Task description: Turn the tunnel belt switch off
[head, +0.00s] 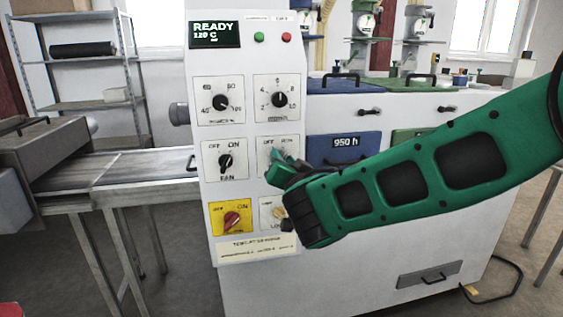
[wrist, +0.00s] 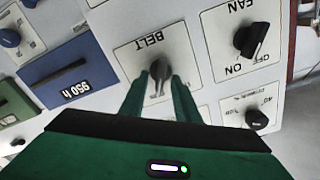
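The BELT switch is a dark knob (wrist: 160,72) on a white plate (wrist: 140,58) of the control panel. In the wrist view it appears upside down, between the two fingertips of my gripper (wrist: 160,78). The green fingers stand on either side of the knob, with narrow gaps seeming to remain; contact is not clear.
The FAN knob (head: 226,163) is just left of the BELT plate. Two dials (head: 222,101) (head: 279,99) sit above, a red knob on yellow (head: 232,219) and a lamp-like knob (head: 279,213) below. The display (head: 214,31) reads READY. A conveyor (head: 120,165) extends left.

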